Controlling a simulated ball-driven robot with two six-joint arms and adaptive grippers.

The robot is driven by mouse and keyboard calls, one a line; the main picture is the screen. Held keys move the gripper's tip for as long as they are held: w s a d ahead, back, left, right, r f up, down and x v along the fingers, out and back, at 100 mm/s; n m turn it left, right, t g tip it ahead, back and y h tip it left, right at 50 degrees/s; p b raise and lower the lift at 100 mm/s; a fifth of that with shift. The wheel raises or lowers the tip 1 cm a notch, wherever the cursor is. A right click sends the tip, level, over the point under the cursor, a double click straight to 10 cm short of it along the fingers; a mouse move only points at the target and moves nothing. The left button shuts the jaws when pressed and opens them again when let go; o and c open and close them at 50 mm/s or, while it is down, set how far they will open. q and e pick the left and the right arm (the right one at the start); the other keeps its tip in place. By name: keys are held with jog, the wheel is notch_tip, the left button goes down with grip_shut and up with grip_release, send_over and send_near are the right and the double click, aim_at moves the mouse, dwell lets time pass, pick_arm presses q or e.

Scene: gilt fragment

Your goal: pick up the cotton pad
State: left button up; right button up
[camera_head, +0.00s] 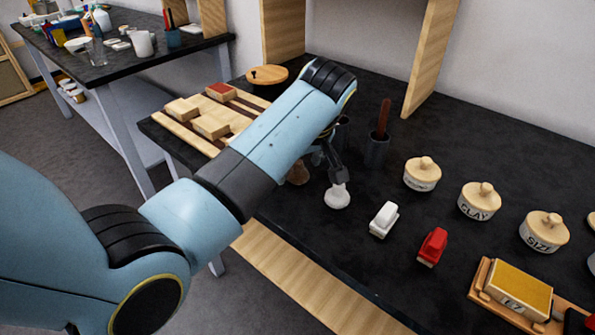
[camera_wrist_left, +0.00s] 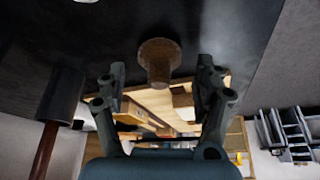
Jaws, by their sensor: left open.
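A white, rounded, padded piece (camera_head: 337,196) stands on the dark table in the head view; it looks like the cotton pad. My left gripper (camera_head: 333,166) is right above and behind it, partly hidden by my own arm, so I cannot tell if they touch. In the left wrist view my left gripper (camera_wrist_left: 161,72) is open with nothing clasped. A brown, wooden, knob-like object (camera_wrist_left: 158,58) shows between its fingers, apart from both. A white edge (camera_wrist_left: 86,1) at the top of that view may be the pad. My right gripper is not in view.
A dark cup with a brown-handled tool (camera_head: 376,152) stands behind. A white block (camera_head: 384,219) and red block (camera_head: 433,246) lie to the right, with several lidded jars (camera_head: 479,201) beyond. A slatted wooden board (camera_head: 181,139) with blocks is at left.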

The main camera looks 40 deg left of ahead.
pick_arm(q)
jog(key=shift+w+a+f, duration=0.15)
jog(key=shift+a+f, duration=0.1)
jog(key=shift+f, duration=0.35)
jog(key=c, duration=1)
jog(key=shift+o, duration=0.2)
jog(key=shift+r, duration=0.15)
